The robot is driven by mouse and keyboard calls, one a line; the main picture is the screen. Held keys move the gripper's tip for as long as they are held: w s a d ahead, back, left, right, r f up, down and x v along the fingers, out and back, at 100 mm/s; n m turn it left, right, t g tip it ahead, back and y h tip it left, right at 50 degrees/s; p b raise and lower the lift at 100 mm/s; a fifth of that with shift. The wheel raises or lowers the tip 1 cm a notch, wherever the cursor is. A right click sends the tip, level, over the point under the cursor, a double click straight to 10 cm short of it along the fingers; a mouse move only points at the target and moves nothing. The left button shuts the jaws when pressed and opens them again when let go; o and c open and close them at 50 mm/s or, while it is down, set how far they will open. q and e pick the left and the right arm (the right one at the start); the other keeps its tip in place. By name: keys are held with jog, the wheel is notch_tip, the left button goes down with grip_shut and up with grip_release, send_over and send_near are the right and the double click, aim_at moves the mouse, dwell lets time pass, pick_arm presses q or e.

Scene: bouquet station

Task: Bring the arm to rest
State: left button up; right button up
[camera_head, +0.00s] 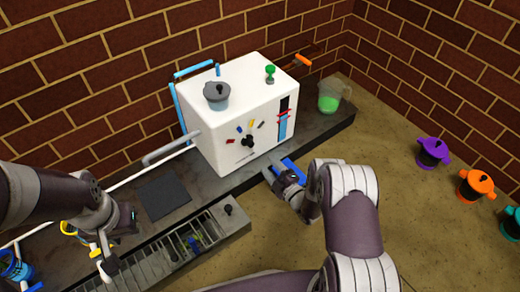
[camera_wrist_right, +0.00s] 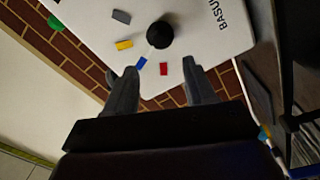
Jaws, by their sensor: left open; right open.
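My right gripper (camera_head: 276,176) is in front of the white box (camera_head: 235,110), low near its front right corner. In the right wrist view its two fingers (camera_wrist_right: 160,85) are spread with nothing between them. They point toward the box's face, with its black knob (camera_wrist_right: 160,35) and coloured marks. My left gripper (camera_head: 106,254) is at the lower left, near the grated tray. It is open, and no held object shows in it.
A jug of green liquid (camera_head: 330,95) stands at the bench's right end. A grated tray (camera_head: 185,245) lies at the front. Purple (camera_head: 433,152) and orange (camera_head: 475,186) pots stand right. A blue bar (camera_head: 293,168) is close to my right gripper.

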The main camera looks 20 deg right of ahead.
jog(key=shift+v, duration=1.1)
